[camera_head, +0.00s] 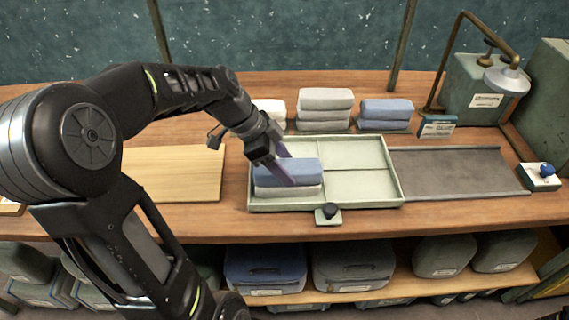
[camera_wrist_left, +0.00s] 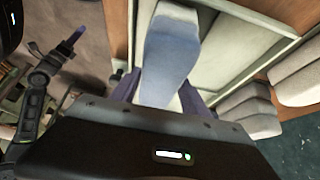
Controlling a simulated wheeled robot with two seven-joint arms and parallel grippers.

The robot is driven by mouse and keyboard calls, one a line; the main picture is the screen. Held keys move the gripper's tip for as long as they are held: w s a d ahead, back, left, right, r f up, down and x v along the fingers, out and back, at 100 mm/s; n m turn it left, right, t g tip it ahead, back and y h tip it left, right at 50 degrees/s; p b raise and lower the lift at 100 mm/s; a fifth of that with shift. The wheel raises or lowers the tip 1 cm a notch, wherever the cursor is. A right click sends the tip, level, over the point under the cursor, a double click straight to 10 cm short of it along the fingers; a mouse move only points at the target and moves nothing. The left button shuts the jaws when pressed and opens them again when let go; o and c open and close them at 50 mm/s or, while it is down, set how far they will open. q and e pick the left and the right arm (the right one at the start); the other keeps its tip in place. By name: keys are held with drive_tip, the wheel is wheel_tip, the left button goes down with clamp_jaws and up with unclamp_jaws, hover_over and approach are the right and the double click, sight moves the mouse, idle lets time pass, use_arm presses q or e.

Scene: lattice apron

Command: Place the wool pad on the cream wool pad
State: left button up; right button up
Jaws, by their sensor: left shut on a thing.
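A blue wool pad (camera_head: 290,168) is between the purple fingers of my left gripper (camera_head: 284,171), which is shut on it. The blue pad also fills the middle of the left wrist view (camera_wrist_left: 170,58). It lies level right over a cream wool pad (camera_head: 287,190), at the left side of the pale green tray (camera_head: 391,170). The two pads look touching, but a small gap cannot be ruled out. My right gripper (camera_wrist_left: 68,45) seems to show at the left of the left wrist view, too small to read.
Behind the tray stand white (camera_head: 271,109), grey (camera_head: 325,99) and blue (camera_head: 386,110) folded pads. A wooden board (camera_head: 172,174) lies left, a grey mat (camera_head: 455,170) right. A brass lamp (camera_head: 507,78) stands back right. The tray's right half is empty.

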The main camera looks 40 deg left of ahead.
use_arm(q)
drive_tip(key=shift+f, duration=0.15)
drive_tip(key=o, duration=1.4)
drive_tip(key=shift+a+r, duration=0.1)
drive_tip(key=shift+r, duration=0.2)
drive_tip(key=v, duration=1.1)
drive_tip(key=shift+s+a+r+b, duration=0.1)
drive_tip(key=shift+s+r+b, duration=0.1)
drive_tip(key=shift+r+b, duration=0.15)
